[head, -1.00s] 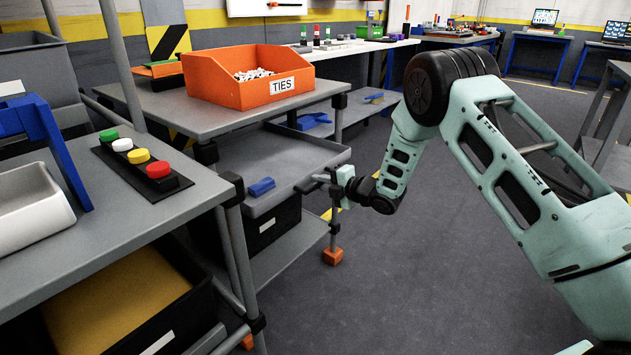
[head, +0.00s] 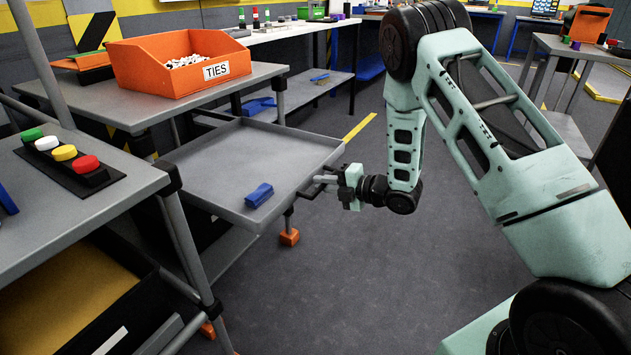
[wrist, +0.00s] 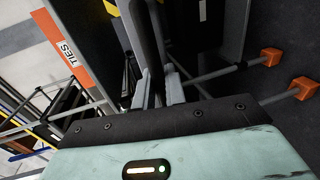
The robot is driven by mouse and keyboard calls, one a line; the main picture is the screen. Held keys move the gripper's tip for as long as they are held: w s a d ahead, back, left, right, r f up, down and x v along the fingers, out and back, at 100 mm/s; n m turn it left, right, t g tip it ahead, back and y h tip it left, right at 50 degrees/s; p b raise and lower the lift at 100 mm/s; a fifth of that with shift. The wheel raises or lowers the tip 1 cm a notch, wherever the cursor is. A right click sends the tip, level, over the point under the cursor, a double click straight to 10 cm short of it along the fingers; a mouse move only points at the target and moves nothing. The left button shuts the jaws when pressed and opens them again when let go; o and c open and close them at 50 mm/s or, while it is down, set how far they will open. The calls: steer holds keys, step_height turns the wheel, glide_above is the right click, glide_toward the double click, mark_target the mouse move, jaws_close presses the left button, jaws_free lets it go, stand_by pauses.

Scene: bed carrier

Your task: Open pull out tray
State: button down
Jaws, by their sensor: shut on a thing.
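The pull-out tray (head: 262,148) is a shallow grey metal tray under the workbench top. It juts well out from the bench toward the aisle in the head view. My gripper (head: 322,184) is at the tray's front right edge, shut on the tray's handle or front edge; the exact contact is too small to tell.
An orange TIES bin (head: 180,65) stands on the bench top (head: 150,105). A nearer grey bench (head: 110,195) with coloured buttons (head: 65,152) is at the left. The floor (head: 330,290) in front of the tray is clear. Another table (head: 570,45) stands at the right.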

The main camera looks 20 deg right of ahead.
steer(key=shift+s+d, duration=0.1)
steer(key=c, duration=1.6)
jaws_free()
steer(key=shift+o, duration=0.2)
steer(key=p+v, duration=0.2)
steer(key=v, duration=1.5)
steer(key=shift+s, duration=0.1)
